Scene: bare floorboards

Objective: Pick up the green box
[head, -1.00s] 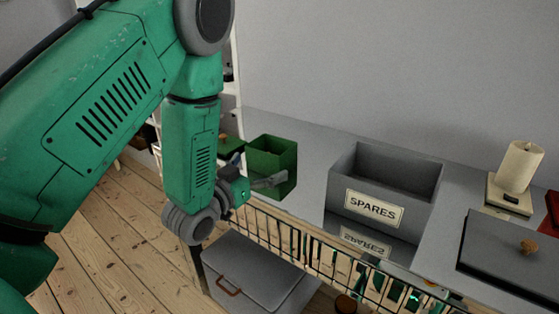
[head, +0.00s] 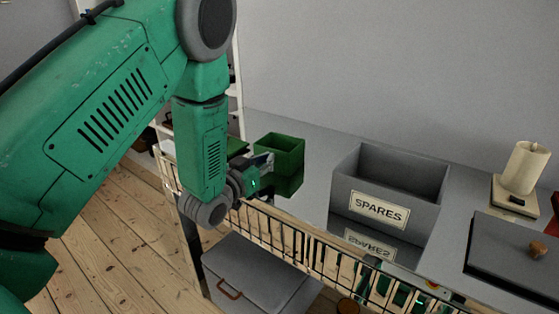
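The green box (head: 280,146) is open-topped and stands on the glossy grey counter (head: 318,180), left of the grey bin, with its reflection below it. My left gripper (head: 263,163) is at the box's near left side, its fingers pointing right and overlapping the box's left edge in the head view. I cannot tell whether they touch it. The fingers look small and run together, so their opening is unclear. Green parts with a small light (head: 408,296) show through the wires at the bottom, probably my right gripper; its fingers cannot be made out.
A grey bin labelled SPARES (head: 387,190) stands right of the box. A dark lid with a wooden knob (head: 520,257) and a paper roll on a stand (head: 522,168) are further right. A wire rail (head: 300,240) runs along the counter's front. A grey case (head: 255,275) is below.

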